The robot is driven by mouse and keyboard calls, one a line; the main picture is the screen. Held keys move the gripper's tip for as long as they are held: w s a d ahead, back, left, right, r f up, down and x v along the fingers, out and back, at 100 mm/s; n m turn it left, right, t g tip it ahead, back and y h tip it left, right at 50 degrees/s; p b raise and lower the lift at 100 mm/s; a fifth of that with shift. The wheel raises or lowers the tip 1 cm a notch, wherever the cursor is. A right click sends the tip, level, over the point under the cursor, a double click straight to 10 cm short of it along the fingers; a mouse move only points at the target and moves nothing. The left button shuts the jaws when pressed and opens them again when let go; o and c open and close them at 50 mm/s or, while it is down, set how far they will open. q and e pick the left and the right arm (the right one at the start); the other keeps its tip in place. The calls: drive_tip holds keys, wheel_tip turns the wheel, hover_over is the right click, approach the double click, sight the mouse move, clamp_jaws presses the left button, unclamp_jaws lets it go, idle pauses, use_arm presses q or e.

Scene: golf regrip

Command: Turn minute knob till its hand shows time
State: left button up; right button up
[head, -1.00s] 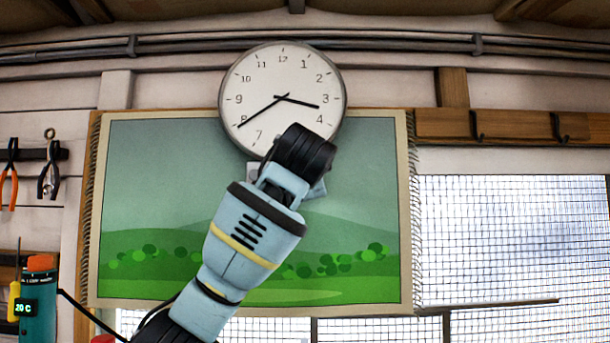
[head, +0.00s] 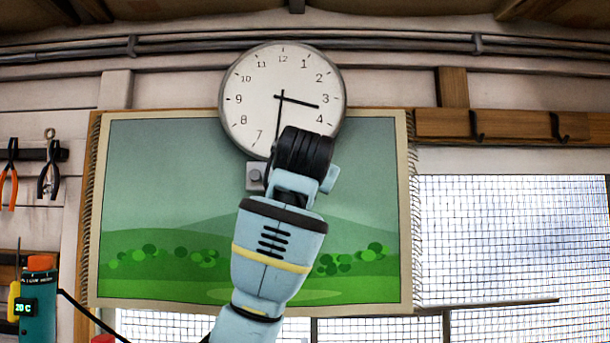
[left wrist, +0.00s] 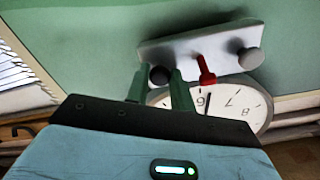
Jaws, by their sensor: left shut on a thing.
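The round wall clock (head: 300,75) hangs above the landscape picture. Its short hour hand (head: 303,103) points a little past 3; its long minute hand (head: 279,122) points almost straight down, just on the 7 side of 6. Below the clock is a grey panel (left wrist: 216,45), upside down in the left wrist view, with a black knob (left wrist: 159,76), a red lever (left wrist: 205,70) and a grey knob (left wrist: 251,58). The grey knob also shows in the head view (head: 256,177). My left gripper (left wrist: 160,88) is shut on the black knob, which my arm hides in the head view. My right gripper is not in view.
The landscape picture (head: 150,200) hangs flat behind my arm. Pliers (head: 48,180) hang at the left, above a teal device (head: 38,315) with a display. A wooden rail with hooks (head: 510,125) and a mesh window (head: 510,240) are at the right.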

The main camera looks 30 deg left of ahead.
use_arm(q)
drive_tip(key=shift+n, duration=0.7)
drive_tip(key=o, duration=1)
drive_tip(key=v, duration=0.8)
drive_tip(key=shift+w, duration=0.1)
